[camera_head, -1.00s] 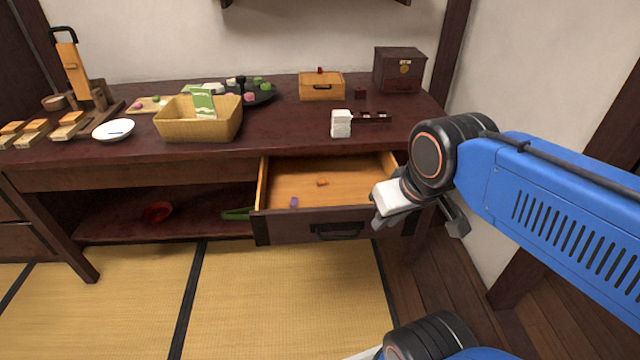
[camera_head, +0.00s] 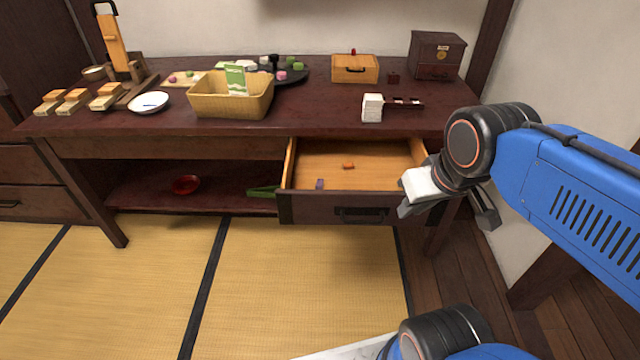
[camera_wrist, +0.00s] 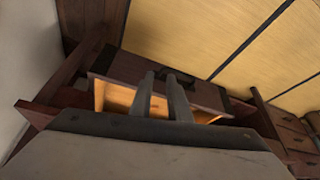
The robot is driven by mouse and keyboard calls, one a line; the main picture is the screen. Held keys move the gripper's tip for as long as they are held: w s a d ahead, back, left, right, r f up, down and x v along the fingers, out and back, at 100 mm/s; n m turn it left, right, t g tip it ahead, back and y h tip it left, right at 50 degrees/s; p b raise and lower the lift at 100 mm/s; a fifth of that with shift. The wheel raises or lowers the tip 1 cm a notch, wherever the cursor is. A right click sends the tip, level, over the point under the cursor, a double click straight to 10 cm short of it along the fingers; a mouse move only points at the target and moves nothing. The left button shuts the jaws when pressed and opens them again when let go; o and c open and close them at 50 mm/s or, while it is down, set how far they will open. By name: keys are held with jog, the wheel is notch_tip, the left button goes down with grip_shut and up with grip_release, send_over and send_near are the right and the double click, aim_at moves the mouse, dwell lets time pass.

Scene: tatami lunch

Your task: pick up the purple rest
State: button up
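The purple rest (camera_head: 319,184) is a small block lying in the open drawer (camera_head: 384,178), near the drawer's front wall and left of its middle. My gripper (camera_head: 449,214) is at the drawer's right front corner in the head view, to the right of the purple rest and apart from it. Its fingers are spread with nothing between them. In the wrist view the two dark fingers (camera_wrist: 161,78) stand in front of the drawer front (camera_wrist: 122,68) and hide part of the drawer. I cannot make out the purple rest in the wrist view.
A small orange piece (camera_head: 348,166) lies behind the purple rest in the drawer. The dark table (camera_head: 320,116) above holds a wicker basket (camera_head: 205,108), a white stack (camera_head: 372,108) and a wooden box (camera_head: 354,69). The tatami floor (camera_head: 300,270) before the drawer is clear.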

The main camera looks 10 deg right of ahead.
dwell(0.4)
jog(key=o, duration=0.8)
jog(key=shift+w, duration=0.1)
jog(key=shift+c, duration=0.2)
jog(key=shift+o, duration=0.3)
jog(key=w+a+r+n+g, duration=0.1)
jog(key=w+a+r+n, duration=0.1)
jog(key=w, duration=0.5)
jog(key=w+a+r+n+g, duration=0.1)
jog(key=w+a+r+n, duration=0.1)
jog(key=w, duration=0.4)
jog(key=shift+w+a+r+n, duration=0.35)
jog(key=shift+r+n, duration=0.25)
jog(key=shift+n, duration=0.6)
jog(key=n+g, duration=0.3)
jog(key=n, duration=0.4)
send_over(318, 183)
jog(key=f, duration=1.3)
jog(key=shift+w+a+f, duration=0.1)
jog(key=shift+w+f, duration=0.15)
jog(key=shift+f, duration=0.15)
jog(key=shift+s+f, duration=0.15)
jog(key=shift+f, duration=2.55)
